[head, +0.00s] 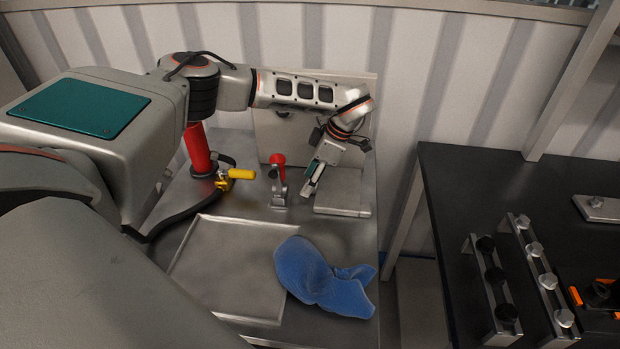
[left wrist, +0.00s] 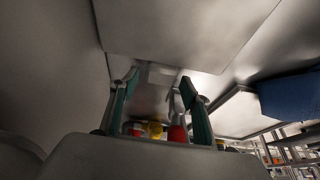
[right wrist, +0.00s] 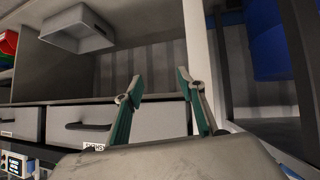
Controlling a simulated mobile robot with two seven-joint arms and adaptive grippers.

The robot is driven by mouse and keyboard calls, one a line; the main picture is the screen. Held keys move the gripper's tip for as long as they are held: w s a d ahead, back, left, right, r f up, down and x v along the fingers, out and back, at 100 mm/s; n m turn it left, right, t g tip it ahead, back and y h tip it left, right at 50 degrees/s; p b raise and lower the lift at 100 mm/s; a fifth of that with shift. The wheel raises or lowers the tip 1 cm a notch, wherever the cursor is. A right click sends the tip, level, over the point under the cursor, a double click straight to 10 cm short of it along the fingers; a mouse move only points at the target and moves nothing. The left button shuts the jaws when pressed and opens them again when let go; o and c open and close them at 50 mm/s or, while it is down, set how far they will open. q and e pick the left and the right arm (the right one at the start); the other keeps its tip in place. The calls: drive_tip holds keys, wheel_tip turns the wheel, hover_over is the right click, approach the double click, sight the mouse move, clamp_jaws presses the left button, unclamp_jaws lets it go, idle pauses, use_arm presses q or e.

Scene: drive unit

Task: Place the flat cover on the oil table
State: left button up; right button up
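The flat cover is probably the flat grey metal plate (head: 345,196) at the right back of the oil table (head: 345,237). A flat plate (left wrist: 180,30) also fills the top of the left wrist view, with a small tab at its near edge. My left gripper (head: 312,180) is at the plate's left side, pointing down. In the left wrist view its fingers (left wrist: 160,88) are apart, with the tab between or just beyond them; contact is unclear. My right gripper (right wrist: 153,88) is open and empty, away from the table, and is not in the head view.
A red cylinder (head: 198,150), a yellow handle (head: 241,174) and a red-topped lever (head: 278,175) stand left of my left gripper. A blue cloth (head: 315,275) lies beside a shallow tray (head: 220,265). A black bench (head: 450,190) stands right. Drawers (right wrist: 150,120) face my right gripper.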

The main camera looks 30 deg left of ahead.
sight(327, 185)
use_arm(q)
drive_tip(key=b+v, duration=0.1)
drive_tip(key=v, duration=1.1)
drive_tip(key=shift+r, duration=0.15)
